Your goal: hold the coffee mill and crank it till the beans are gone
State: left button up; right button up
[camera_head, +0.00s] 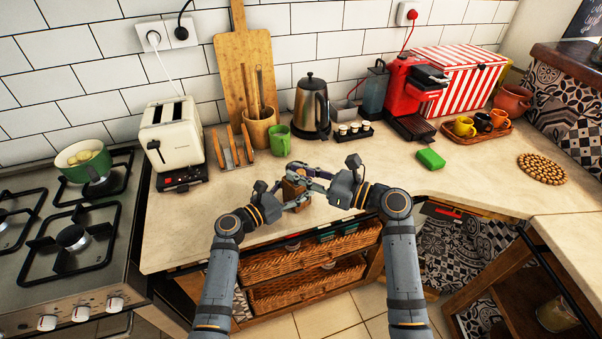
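The brown wooden coffee mill (292,190) is near the counter's front edge, between my two grippers and partly hidden by them. My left gripper (288,198) is at the mill's body from the left, with fingers around it. The picture is too small to show how firmly they close. My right gripper (308,178) reaches in from the right, with its fingertips at the upper part of the mill. Whether it grips the crank is too small to tell. The crank and the beans cannot be made out.
A green mug (279,140), a steel kettle (311,108) and a utensil pot (259,128) stand behind the mill. The counter (450,185) is clear at front right.

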jog(key=o, duration=0.5)
jog(key=shift+d, duration=0.1)
jog(key=v, duration=1.2)
jog(key=shift+f, duration=0.1)
jog(key=shift+c, duration=0.2)
